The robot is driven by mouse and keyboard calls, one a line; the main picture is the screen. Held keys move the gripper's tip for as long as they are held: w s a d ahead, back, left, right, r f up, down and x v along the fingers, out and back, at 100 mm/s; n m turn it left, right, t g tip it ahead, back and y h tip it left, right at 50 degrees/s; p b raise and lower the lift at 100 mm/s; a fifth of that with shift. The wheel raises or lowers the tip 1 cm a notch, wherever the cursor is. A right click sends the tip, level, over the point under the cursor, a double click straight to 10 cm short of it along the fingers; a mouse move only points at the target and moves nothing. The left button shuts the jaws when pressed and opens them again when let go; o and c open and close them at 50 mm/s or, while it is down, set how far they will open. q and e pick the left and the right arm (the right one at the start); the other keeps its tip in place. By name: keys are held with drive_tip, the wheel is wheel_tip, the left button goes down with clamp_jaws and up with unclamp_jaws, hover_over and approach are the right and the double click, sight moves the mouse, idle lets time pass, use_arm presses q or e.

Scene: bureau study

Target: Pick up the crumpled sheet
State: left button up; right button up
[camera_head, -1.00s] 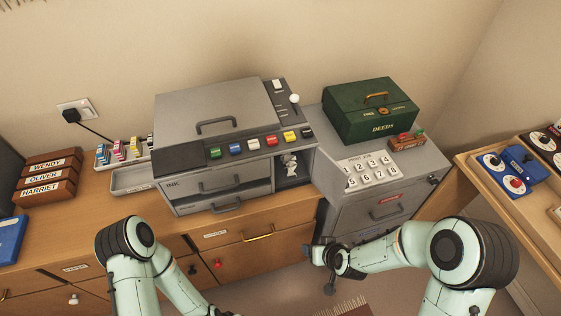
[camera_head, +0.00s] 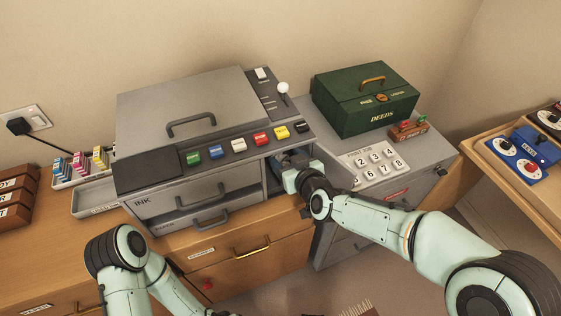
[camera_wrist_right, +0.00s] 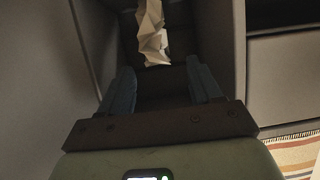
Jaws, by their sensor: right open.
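The crumpled sheet (camera_wrist_right: 152,35) is a pale, creased piece of paper standing inside the dark slot at the right side of the grey machine (camera_head: 190,110). It shows in the right wrist view, ahead of the fingers; its top runs out of that view. In the head view my gripper and arm hide it. My right gripper (camera_wrist_right: 160,88) is open, with its two blue-grey fingers inside the slot and the paper beyond their tips, apart from them. In the head view the right gripper (camera_head: 290,162) reaches into the slot opening. My left gripper is out of view.
The slot's grey walls stand close on both sides of the right gripper. A grey cabinet (camera_head: 335,225) with number keys (camera_head: 378,165) and a green deeds box (camera_head: 365,100) stands to the right. Coloured buttons (camera_head: 238,145) and a white-knobbed lever (camera_head: 283,88) are above the slot.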

drive_tip(key=x, duration=0.2)
drive_tip(key=b+x, duration=0.1)
drive_tip(key=x, duration=0.1)
drive_tip(key=shift+f, duration=0.4)
drive_tip(key=shift+w+a+f, duration=0.1)
drive_tip(key=shift+w+a, duration=0.1)
drive_tip(key=shift+w, duration=0.3)
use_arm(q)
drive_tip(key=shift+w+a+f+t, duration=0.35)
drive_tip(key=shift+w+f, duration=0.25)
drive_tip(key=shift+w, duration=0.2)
use_arm(e)
drive_tip(key=c, duration=1)
